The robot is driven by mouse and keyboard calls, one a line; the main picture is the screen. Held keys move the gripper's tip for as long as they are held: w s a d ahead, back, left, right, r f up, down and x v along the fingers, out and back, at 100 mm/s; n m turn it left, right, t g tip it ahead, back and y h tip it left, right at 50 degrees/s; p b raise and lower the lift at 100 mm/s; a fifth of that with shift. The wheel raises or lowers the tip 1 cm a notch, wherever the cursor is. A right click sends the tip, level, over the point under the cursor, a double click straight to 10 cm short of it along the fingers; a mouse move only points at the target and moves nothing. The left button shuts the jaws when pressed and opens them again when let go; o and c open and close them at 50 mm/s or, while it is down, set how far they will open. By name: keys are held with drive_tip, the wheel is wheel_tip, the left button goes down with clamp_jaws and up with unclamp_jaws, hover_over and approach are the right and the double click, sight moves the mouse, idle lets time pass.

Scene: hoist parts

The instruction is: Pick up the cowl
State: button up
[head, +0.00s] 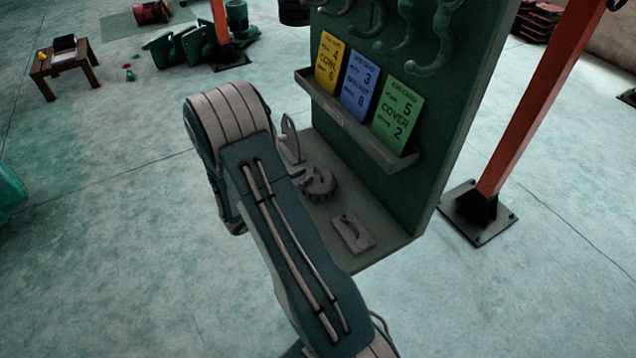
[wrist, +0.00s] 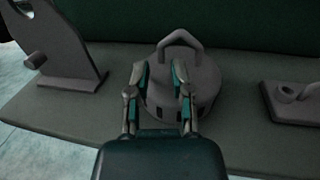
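Three grey parts stand on the shelf of a green board, and none carries a readable name. The middle one is a round, domed part with a loop handle on top (wrist: 204,62), probably the cowl; in the head view it shows as a dark round part (head: 318,185). My gripper (wrist: 160,75) is open in the wrist view. Its two fingers are spread apart in front of and over the round part, below its loop. Contact cannot be told.
An upright bracket-like part (wrist: 65,50) stands to the left and a flat plate with a raised knob (wrist: 292,100) to the right, both close by. Above the shelf (head: 385,235) is a card rack (head: 395,158) with hooks over it. An orange post (head: 530,105) stands right.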

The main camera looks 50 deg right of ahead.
sight(314, 168)
drive_tip(key=d, duration=0.4)
drive_tip(key=shift+s+d, duration=0.1)
drive_tip(key=shift+s, duration=0.15)
clamp_jaws()
drive_tip(key=shift+r, duration=0.15)
